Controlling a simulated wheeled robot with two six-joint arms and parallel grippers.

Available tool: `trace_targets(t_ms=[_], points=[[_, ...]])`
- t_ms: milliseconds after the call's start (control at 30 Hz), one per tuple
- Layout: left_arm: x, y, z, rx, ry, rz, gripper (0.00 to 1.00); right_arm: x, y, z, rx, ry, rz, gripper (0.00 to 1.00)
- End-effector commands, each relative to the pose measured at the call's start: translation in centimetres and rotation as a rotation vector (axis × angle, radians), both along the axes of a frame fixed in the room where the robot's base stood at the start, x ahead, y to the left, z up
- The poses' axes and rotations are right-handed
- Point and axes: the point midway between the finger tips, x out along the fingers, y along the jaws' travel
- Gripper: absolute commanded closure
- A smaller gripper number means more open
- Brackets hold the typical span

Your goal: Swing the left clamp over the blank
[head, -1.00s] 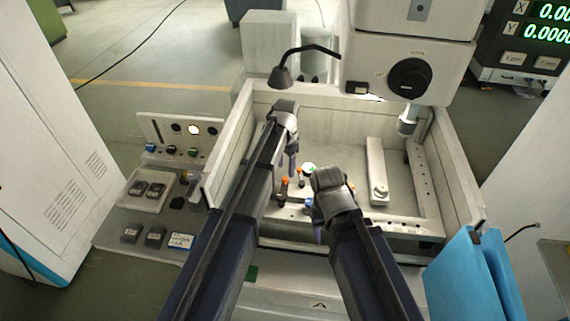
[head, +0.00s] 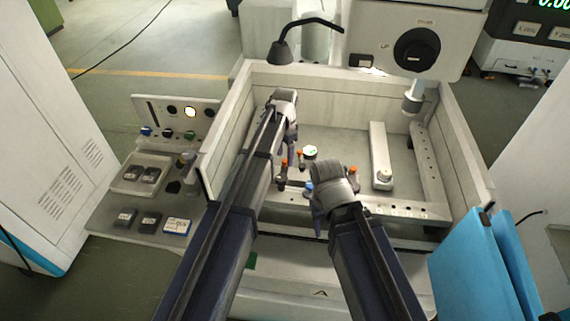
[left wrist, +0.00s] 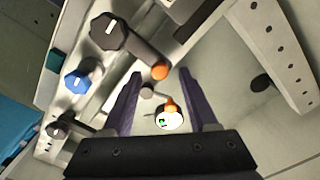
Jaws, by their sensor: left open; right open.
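My left gripper (head: 287,160) is open and points down inside the machine tank (head: 228,128), among small orange-tipped parts. In the left wrist view its fingers (left wrist: 160,74) stand apart. An orange tip (left wrist: 160,71) on a grey arm shows between the fingertips, and I cannot tell if they touch it. A round white piece with a green mark (left wrist: 169,122) lies closer to the palm, partly behind an orange tip; it also shows in the head view (head: 310,152). I cannot tell for sure which part is the left clamp or the blank. My right gripper (head: 318,215) is open over the tank's front rail.
A black knob (left wrist: 108,32) and a blue knob (left wrist: 77,79) sit on the rail beside the left gripper. A pale bar with a round knob (head: 381,150) lies in the tank's right half. A lamp (head: 280,50) hangs over the back wall. Blue folders (head: 470,265) stand at front right.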

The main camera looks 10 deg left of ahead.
Motion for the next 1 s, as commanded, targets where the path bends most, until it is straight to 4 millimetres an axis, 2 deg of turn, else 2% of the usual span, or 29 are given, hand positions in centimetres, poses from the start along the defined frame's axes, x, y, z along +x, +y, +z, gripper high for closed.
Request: trace_targets(t_ms=[33,100,433,900,1000], points=[[-0.01,-0.01,-1.08,0.0,0.0,0.0,0.41,0.0,0.0,-1.08,0.0,0.0,0.002,0.5],[-0.01,-0.01,-1.46,0.0,0.0,0.0,0.41,0.0,-0.01,-1.46,-0.001,0.0,0.003,0.5],[0.0,0.0,-1.49,0.0,0.0,0.0,0.41,-0.01,0.0,-1.49,-0.001,0.0,0.004,0.5],[0.0,0.0,-1.5,0.0,0.0,0.0,0.93,0.0,-0.01,-1.5,-0.001,0.0,0.004,0.5],[0.0,0.0,-1.5,0.0,0.0,0.0,1.0,0.0,-0.01,-1.5,-0.001,0.0,0.004,0.5]])
